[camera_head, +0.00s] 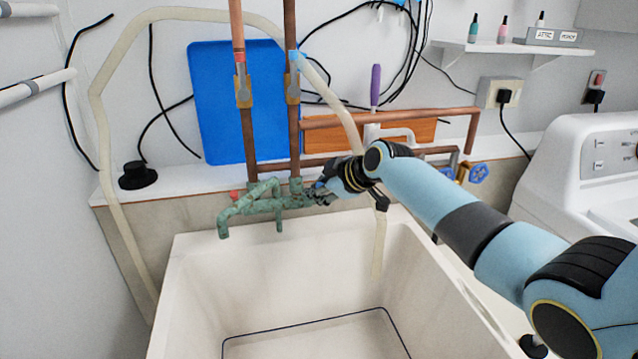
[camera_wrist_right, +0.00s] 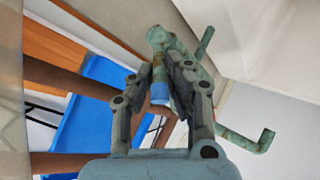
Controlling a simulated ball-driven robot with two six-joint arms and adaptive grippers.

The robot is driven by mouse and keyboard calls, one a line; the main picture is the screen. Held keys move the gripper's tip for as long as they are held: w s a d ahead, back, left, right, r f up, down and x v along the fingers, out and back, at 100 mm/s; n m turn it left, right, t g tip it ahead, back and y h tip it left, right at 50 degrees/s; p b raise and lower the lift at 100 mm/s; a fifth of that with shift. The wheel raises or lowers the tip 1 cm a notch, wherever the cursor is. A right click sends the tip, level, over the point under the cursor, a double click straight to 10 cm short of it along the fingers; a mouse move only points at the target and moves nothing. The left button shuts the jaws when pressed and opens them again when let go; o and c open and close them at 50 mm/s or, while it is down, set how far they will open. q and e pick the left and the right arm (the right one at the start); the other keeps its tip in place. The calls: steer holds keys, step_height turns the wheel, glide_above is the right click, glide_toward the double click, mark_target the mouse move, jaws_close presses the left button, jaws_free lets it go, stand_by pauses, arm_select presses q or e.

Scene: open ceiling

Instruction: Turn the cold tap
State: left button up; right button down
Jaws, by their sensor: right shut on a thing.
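A corroded green tap assembly (camera_head: 250,204) stands over the back edge of the sink, its spout hanging at the left. A red-marked handle (camera_head: 234,195) is at its left end. The cold tap (camera_wrist_right: 159,93), with a blue collar, is at the right end. My right gripper (camera_head: 318,193) is at that end, reaching in from the right. In the right wrist view my right gripper (camera_wrist_right: 162,75) has its fingers closed around the cold tap, with the blue part showing between them. The fingers hide much of the tap. My left gripper is not in view.
A white sink (camera_head: 300,265) lies below, empty apart from a pale hose (camera_head: 378,250) hanging in. Copper pipes (camera_head: 292,130) rise behind the tap. A blue valve wheel (camera_head: 478,173) is at the right, near a white washing machine (camera_head: 585,160).

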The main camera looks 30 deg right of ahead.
steer(key=shift+w+d+r+g, duration=0.1)
steer(key=shift+w+r+g, duration=0.1)
steer(key=shift+g, duration=0.3)
steer(key=c, duration=1.3)
jaws_free()
steer(key=shift+c, duration=0.2)
steer(key=v, duration=1.2)
steer(key=shift+f, duration=0.15)
